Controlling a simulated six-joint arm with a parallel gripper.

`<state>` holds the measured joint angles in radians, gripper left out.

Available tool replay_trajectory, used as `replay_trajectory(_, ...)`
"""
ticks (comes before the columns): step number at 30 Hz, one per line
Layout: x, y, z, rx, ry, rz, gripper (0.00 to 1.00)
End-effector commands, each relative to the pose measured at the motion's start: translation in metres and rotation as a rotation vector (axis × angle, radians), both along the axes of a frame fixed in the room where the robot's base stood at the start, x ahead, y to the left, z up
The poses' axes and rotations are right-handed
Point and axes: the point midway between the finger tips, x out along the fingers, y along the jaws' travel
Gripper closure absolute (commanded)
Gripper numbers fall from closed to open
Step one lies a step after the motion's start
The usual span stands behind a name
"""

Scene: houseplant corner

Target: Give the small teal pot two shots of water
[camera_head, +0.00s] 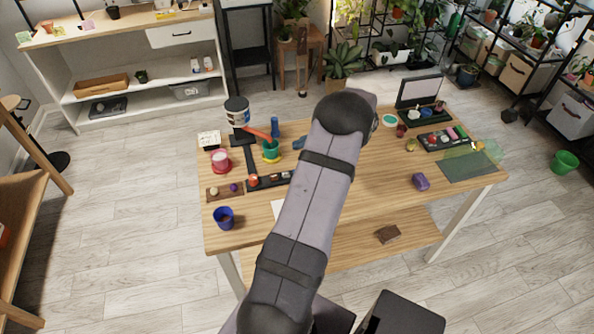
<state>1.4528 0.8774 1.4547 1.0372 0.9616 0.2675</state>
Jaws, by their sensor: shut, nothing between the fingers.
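A small teal pot (271,153) stands upright at the left back of the wooden table, with a bit of yellow at its base. Beside it is a dispenser (237,106) with a white-and-dark tank on a black stand. An orange arm or spout (257,133) slopes from the dispenser down toward the pot's top. I cannot tell whether they touch, nor see any water. My arm crosses the middle of the table, and its far end is right of the pot. My gripper is hidden behind the arm.
A blue bottle (275,127) stands behind the pot. A red-and-pink pot (220,161), a dark tray (269,181) of small items and a blue cup (224,217) are nearby. A purple block (420,182) lies at the right. The table's front right is mostly clear.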

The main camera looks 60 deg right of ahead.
Motion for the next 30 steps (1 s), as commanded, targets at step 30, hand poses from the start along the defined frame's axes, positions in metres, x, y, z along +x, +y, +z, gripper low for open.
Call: replay_trajectory(30, 0.000, 0.000, -0.087, 0.000, 0.000, 0.000, 1.00)
